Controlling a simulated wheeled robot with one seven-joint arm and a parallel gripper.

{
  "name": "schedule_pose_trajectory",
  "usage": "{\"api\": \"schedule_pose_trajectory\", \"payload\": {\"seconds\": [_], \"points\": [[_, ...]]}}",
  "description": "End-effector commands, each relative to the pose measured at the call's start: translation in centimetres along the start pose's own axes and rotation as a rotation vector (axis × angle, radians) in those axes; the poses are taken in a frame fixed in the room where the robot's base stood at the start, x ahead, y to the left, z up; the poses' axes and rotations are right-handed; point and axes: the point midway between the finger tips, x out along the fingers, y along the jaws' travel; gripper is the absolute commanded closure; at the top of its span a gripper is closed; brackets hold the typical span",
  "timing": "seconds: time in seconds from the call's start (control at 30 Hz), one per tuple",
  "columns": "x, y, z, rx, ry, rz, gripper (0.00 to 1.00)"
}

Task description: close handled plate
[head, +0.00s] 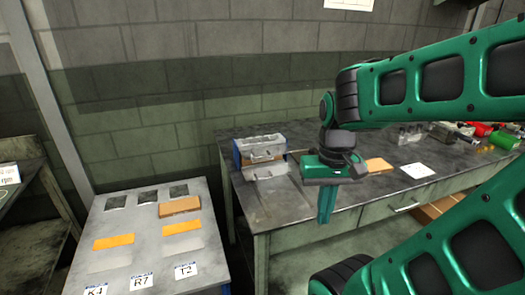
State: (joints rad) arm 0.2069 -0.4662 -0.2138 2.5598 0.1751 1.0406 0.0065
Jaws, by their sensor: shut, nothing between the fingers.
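A small blue-sided box (238,153) stands on the workbench near its left end. A grey plate with a bar handle (266,153) shows on its front. A second grey handled piece (265,171) shows just below, tilted outward or lying flat; I cannot tell which. My gripper (325,220) points down to the right of the box, in front of the bench's front edge in the picture. Its fingers are together and empty, apart from the box and plates. The inside of the box is hidden.
The workbench (285,205) has an orange-brown block (378,165), a white paper (418,170) and several tools and parts at right. A low grey table (150,250) at left holds yellow plates, a brown block (180,206) and labels. A dark gap separates the two.

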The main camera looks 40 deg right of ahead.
Motion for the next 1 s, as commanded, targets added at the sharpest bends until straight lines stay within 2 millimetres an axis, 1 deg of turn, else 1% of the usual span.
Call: {"api": "schedule_pose_trajectory", "payload": {"seconds": [0.23,0.3,0.37,0.4,0.47,0.57,0.7,0.8,0.9,1.0], "points": [[0.0,0.0,0.0,0.000,0.000,0.000,1.00],[-0.5,0.5,0.8,-0.016,0.014,-0.011,1.00],[-0.8,0.3,0.4,-0.053,0.024,-0.021,1.00],[-1.0,0.0,-0.1,-0.098,0.032,-0.031,1.00],[-1.4,-0.6,-1.3,-0.191,0.052,-0.050,1.00],[-2.4,-1.9,-4.1,-0.414,0.110,-0.092,1.00],[-4.4,-3.5,-8.7,-0.788,0.236,-0.138,1.00],[-6.0,-4.3,-11.8,-1.050,0.342,-0.146,1.00],[-7.6,-4.8,-14.3,-1.286,0.449,-0.133,1.00],[-9.0,-5.0,-16.3,-1.476,0.543,-0.107,1.00]]}}
